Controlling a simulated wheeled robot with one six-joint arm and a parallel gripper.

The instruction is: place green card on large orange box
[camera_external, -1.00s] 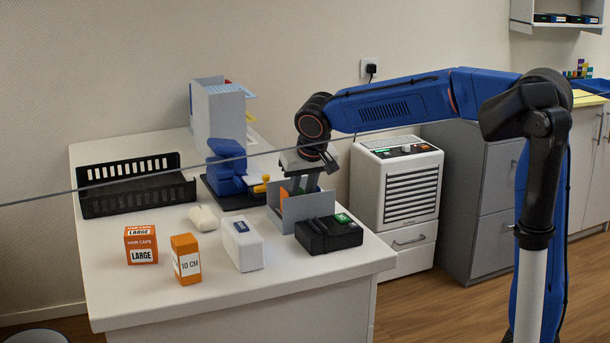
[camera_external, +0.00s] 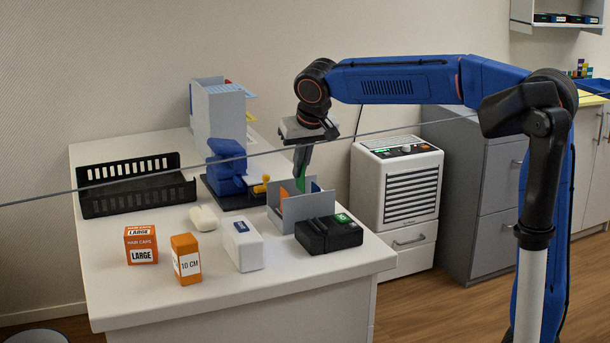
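The green card (camera_external: 301,179) stands upright between the fingers of my gripper (camera_external: 302,165), just above the grey card holder (camera_external: 305,206). Its lower end seems to be still within or just over the holder. My gripper looks shut on the card, seen from the side. The large orange box (camera_external: 141,246), marked "LARGE", stands at the left front of the white table. Its top is clear.
An orange "10 CM" box (camera_external: 186,260), a white box (camera_external: 242,246) and a white rounded item (camera_external: 203,218) stand between the holder and the large box. A black tray (camera_external: 137,198), blue device (camera_external: 227,165) and black device (camera_external: 329,234) are nearby. A thin cable crosses the view.

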